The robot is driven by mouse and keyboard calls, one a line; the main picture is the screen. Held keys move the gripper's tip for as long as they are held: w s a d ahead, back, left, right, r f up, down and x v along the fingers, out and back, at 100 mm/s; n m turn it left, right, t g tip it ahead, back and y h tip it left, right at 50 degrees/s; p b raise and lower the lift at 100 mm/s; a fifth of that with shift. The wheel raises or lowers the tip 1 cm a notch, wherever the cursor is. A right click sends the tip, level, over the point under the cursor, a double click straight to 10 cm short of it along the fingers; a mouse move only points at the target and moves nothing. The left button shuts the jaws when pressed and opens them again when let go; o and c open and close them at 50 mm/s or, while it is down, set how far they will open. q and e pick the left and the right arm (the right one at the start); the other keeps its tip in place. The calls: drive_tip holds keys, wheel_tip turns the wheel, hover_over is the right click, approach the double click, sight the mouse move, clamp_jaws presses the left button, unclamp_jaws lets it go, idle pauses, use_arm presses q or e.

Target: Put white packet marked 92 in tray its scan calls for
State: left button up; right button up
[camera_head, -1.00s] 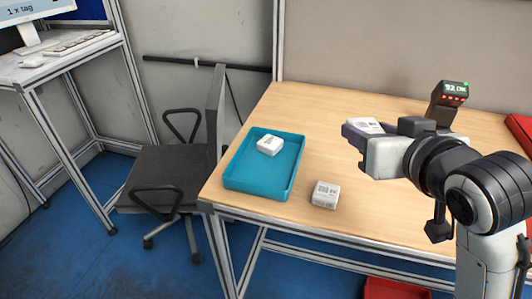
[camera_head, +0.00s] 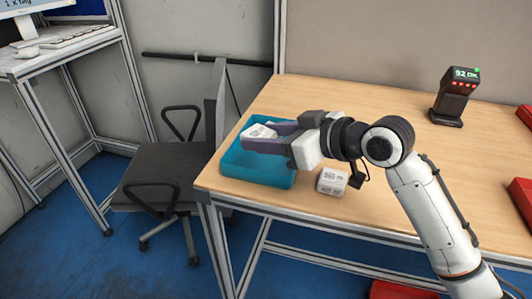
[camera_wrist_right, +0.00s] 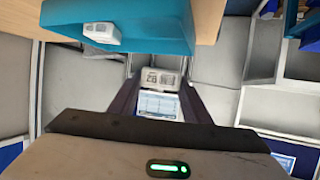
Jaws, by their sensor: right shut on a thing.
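My right gripper (camera_head: 255,138) is shut on a white packet (camera_head: 261,131) and holds it above the blue-teal tray (camera_head: 262,178) at the left end of the table. In the right wrist view the held packet (camera_wrist_right: 161,77) sits between the fingers, with printed marks and a label showing. The tray's wall (camera_wrist_right: 160,42) is close beyond it, and another white packet (camera_wrist_right: 102,33) lies inside the tray. That packet is hidden or hard to separate in the head view. The scanner (camera_head: 454,97) shows "92" and more text, too small to read surely. My left gripper is not in view.
Another white packet (camera_head: 332,181) lies on the table (camera_head: 400,195) just right of the tray. Parts of red trays (camera_head: 521,200) show at the right edge. A chair (camera_head: 165,175) stands left of the table. The table's middle is largely clear beyond my arm.

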drive_tip(key=shift+f, duration=1.95)
drive_tip(key=shift+f, duration=0.1)
drive_tip(key=o, duration=1.1)
drive_tip(key=shift+o, duration=0.2)
drive_tip(key=shift+d, duration=0.1)
drive_tip(key=v, duration=1.2)
